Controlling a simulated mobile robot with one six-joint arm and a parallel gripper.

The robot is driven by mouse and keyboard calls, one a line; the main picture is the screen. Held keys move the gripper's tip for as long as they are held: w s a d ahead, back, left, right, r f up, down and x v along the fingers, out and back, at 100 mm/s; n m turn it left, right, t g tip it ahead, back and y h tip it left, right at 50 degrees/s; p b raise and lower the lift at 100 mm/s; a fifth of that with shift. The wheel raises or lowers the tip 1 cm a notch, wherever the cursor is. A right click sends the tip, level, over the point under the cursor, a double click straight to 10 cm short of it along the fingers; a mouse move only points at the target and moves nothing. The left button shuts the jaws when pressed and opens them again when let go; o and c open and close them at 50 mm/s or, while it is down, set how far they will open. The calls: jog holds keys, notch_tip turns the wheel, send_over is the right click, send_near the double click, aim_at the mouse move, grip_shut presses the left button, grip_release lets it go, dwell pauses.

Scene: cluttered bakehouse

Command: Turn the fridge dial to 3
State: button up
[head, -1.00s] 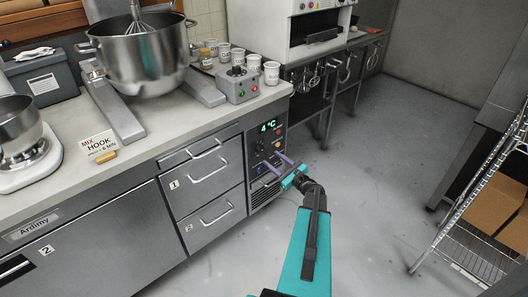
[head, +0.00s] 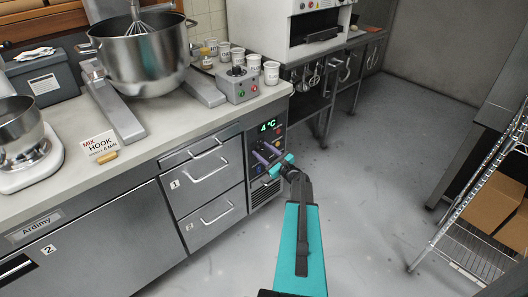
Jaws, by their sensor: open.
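The fridge control panel (head: 278,129) is on the front of the steel counter unit, right of the drawers. Its green display (head: 268,126) reads 4 °C. A dark round dial (head: 260,146) shows below the display, partly hidden by my gripper, so its setting cannot be read.
Drawers 1 and 2 with bar handles (head: 207,172) are left of the panel. A vent grille (head: 264,192) is below it. A control box (head: 236,86) and white cups (head: 271,73) stand above on the counter. A wire rack (head: 470,200) is at right; the floor between is clear.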

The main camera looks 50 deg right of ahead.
jog(key=c, duration=1)
jog(key=shift+d, duration=0.3)
jog(key=shift+c, duration=0.3)
jog(key=shift+a, duration=0.15)
jog(key=shift+a+f+b, duration=0.1)
jog(key=shift+b, duration=0.25)
